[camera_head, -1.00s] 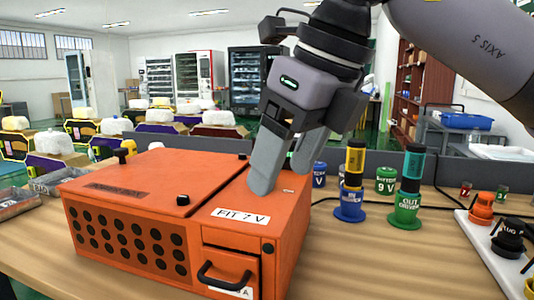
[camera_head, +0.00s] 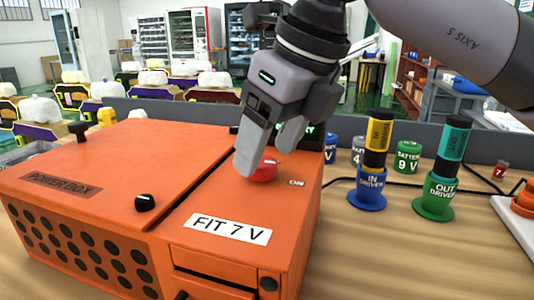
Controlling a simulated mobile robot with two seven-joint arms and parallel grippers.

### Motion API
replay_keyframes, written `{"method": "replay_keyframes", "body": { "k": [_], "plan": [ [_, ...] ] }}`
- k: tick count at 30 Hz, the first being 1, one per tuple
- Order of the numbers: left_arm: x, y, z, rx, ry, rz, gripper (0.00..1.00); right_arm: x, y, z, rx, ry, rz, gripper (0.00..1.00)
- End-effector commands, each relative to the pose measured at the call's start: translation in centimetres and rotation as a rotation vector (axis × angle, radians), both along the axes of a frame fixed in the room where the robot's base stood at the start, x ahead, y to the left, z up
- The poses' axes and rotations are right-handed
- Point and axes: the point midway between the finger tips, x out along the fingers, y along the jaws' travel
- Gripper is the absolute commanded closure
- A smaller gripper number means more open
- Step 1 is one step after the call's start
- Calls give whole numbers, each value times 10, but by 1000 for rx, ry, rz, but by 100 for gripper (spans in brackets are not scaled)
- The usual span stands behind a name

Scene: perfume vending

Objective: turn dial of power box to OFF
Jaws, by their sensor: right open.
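The orange power box (camera_head: 110,170) stands on the wooden table at the left and middle. A red dial (camera_head: 264,169) sits on its top right section, with an "ON" mark to its right. My right gripper (camera_head: 262,155) is open and points down at the dial from above. One finger covers the left part of the dial, and the other is behind it. I cannot tell whether the fingers touch the dial. Any OFF mark is hidden. My left gripper is not in view.
A grey partition (camera_head: 190,114) runs along the table's back.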

Motion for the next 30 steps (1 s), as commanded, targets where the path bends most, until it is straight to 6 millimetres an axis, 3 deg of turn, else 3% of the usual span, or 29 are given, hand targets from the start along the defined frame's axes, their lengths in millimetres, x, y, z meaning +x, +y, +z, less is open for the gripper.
{"method": "replay_keyframes", "body": {
  "k": [4,13,14,18,19,30],
  "plan": [
    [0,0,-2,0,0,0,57,3,4,-13,-1,0,0,31],
    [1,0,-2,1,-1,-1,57,4,5,-15,-1,-1,0,31],
    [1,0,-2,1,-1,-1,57,4,5,-15,-1,-1,0,38],
    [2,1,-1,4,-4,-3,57,4,5,-15,-1,-1,0,83],
    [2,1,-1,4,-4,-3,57,4,5,-15,-1,-1,0,87],
    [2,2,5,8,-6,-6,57,5,4,-14,0,2,48,87]
  ]
}}
